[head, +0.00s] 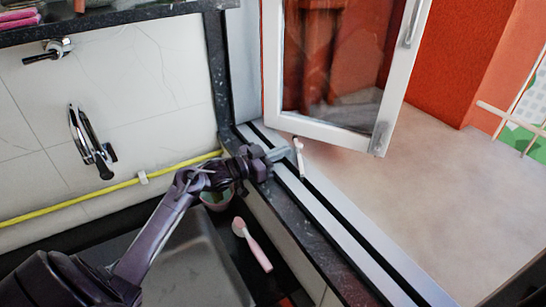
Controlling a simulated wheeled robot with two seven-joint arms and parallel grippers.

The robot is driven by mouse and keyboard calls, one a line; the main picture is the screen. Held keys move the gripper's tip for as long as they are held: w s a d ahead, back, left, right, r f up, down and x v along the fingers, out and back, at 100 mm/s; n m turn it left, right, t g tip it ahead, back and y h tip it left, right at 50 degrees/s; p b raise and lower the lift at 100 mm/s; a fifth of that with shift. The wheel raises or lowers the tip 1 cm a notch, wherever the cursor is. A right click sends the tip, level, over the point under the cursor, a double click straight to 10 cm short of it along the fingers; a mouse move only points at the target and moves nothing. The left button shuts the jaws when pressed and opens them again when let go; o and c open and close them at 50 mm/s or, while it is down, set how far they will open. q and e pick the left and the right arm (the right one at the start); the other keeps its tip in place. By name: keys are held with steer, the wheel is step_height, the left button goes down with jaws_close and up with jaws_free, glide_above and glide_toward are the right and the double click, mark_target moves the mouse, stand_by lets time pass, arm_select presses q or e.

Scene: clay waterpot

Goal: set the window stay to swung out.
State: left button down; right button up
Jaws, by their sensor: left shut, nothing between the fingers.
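My left gripper (279,153) is shut and empty above the window sill, reaching in from the lower left. A small pale stay (299,157) stands up at the sill rail just right of its fingertips. Whether the fingertips touch it is hard to tell. The white-framed window sash (387,112) stands open above and to the right, its lower edge apart from the stay. My right gripper is not in view.
A dark stone ledge with pale rails (370,253) runs to the lower right. A metal basin (195,265), a pink-handled brush (252,245) and a small pot (216,202) lie below my left arm. A tap (90,140) is on the tiled wall.

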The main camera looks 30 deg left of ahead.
arm_select(q)
steer(key=shift+s+a+f, duration=0.2)
steer(key=shift+s, duration=0.1)
steer(key=b+v, duration=0.1)
steer(key=v, duration=0.6)
steer(key=shift+r+b, duration=0.15)
steer(key=shift+b, duration=0.2)
